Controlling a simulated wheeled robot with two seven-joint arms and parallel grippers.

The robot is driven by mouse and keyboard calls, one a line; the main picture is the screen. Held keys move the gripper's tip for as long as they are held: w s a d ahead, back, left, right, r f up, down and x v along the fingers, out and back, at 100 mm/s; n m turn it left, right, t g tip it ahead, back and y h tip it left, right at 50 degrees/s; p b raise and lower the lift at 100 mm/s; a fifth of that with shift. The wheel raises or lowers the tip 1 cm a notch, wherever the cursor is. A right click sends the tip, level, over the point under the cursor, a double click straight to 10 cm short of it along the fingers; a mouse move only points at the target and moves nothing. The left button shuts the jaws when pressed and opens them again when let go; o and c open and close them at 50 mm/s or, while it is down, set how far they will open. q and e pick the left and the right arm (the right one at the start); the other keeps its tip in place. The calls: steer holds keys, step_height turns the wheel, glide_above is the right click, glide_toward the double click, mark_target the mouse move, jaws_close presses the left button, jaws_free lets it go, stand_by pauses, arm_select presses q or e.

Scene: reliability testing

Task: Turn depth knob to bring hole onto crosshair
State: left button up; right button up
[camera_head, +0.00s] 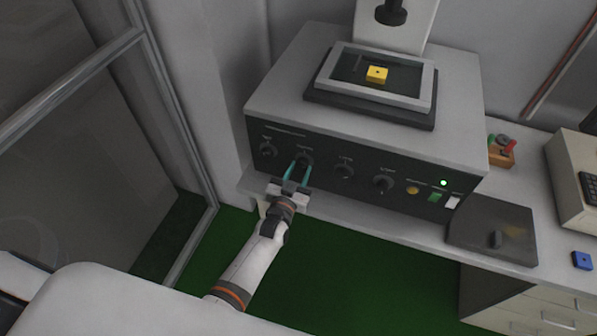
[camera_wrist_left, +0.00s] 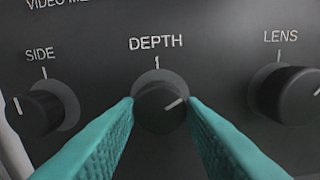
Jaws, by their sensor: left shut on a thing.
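The black depth knob (camera_wrist_left: 160,106) sits under the label DEPTH in the left wrist view, its white pointer line aimed up and to the right. It also shows on the machine's dark front panel in the head view (camera_head: 305,158). My left gripper (camera_head: 298,168) has its two teal fingers shut on the depth knob, one on each side. A yellow block (camera_head: 376,74) with a small dark hole sits on the framed stage (camera_head: 425,88) below the black lens (camera_head: 391,13). No crosshair can be made out. My right gripper is not in view.
The side knob (camera_wrist_left: 40,108) is left of the depth knob and the lens knob (camera_wrist_left: 287,94) is right. Another knob (camera_head: 383,184), a yellow button (camera_head: 413,190) and a lit green lamp (camera_head: 443,183) are further right. A blue block (camera_head: 582,260) lies on the table at right.

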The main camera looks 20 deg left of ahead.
arm_select(q)
steer(key=m, duration=0.5)
steer(key=shift+s+f+m+b, duration=0.1)
steer(key=shift+f+m+b, duration=0.1)
steer(key=shift+m+b, duration=0.15)
steer(key=m+b, duration=0.1)
steer(key=m, duration=0.4)
steer(key=shift+m+b, duration=0.3)
steer(key=shift+m, duration=0.05)
steer(key=o, duration=1)
steer(key=shift+r, duration=0.1)
steer(key=shift+s+a+b, duration=0.2)
steer(key=shift+s+b, duration=0.9)
steer(key=shift+s, duration=4.85)
